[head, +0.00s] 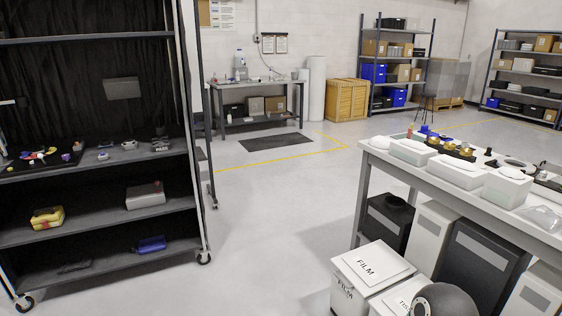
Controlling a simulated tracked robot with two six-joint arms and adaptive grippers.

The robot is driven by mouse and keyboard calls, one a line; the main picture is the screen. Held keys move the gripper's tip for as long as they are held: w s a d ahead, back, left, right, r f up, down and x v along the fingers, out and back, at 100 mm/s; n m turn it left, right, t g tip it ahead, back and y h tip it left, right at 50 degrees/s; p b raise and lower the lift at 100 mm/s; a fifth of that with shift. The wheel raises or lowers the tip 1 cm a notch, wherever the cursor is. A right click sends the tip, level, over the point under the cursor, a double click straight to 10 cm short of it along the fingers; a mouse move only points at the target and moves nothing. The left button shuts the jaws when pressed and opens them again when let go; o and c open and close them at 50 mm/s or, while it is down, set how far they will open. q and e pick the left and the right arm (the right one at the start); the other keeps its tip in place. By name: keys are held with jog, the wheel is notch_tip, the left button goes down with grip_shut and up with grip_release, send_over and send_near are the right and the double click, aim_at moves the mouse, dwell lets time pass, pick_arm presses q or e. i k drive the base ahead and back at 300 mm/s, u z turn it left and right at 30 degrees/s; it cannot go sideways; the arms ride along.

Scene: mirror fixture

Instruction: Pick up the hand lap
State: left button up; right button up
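I cannot tell which object, if any, is the hand lap. Small items lie on the right worktable (409,177): white boxes (455,171), several dark-and-gold round pieces (452,147), blue pieces (427,131), and a dark flat ring (517,163). More small items sit on the left rack's middle shelf, including a grey one (129,145) and a multicoloured pile (40,155). Neither of my grippers is in view.
The black wheeled rack (105,279) stands close on the left. Bins and a box marked FILM (372,263) stand under and before the right table. Open grey floor (270,220) runs between them. A bench (255,82) and storage shelves (400,60) stand at the back.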

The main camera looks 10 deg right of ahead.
aim_at(488, 153)
jog(key=i, duration=3.95)
jog(key=z, duration=0.65)
jog(key=i, duration=0.75)
jog(key=z, duration=2.3)
